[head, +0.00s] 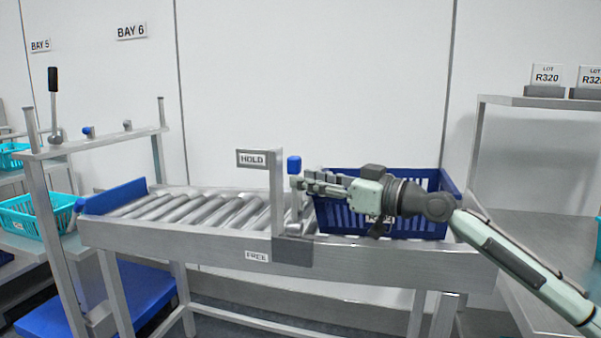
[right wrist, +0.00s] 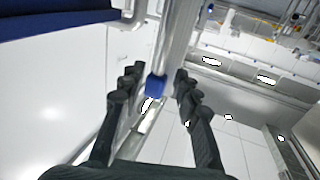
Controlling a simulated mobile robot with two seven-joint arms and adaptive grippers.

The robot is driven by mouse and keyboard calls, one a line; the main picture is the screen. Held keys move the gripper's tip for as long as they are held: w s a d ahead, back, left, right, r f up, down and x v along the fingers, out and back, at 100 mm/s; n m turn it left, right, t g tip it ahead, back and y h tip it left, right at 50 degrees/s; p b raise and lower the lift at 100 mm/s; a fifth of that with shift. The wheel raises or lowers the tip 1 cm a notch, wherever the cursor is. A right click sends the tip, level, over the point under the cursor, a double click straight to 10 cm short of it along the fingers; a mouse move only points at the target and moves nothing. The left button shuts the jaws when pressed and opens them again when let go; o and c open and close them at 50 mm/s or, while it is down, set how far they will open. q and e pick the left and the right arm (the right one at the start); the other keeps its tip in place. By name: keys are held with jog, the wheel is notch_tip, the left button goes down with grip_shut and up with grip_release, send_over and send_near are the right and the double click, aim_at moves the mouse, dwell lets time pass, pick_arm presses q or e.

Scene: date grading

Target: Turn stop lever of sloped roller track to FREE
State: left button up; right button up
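The stop lever has a blue knob (head: 294,165) and stands upright beside the HOLD sign (head: 251,159) on the sloped roller track (head: 180,229). The FREE label (head: 257,256) is low on the track's front rail. My right gripper (head: 299,183) reaches in from the right at the lever, just under the knob in the head view. In the right wrist view the fingers of the right gripper (right wrist: 158,80) are apart, with the blue knob (right wrist: 156,86) between them. Contact with the lever cannot be told. My left gripper is not in view.
A dark blue crate (head: 438,209) sits on the track behind my right gripper. The rollers (head: 225,211) left of the lever are bare, down to a blue end board (head: 112,196). A frame with a black-knobbed lever (head: 53,80) stands left. A shelf (head: 530,102) is at right.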

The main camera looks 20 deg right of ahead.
jog(key=shift+x, duration=1.2)
grip_shut()
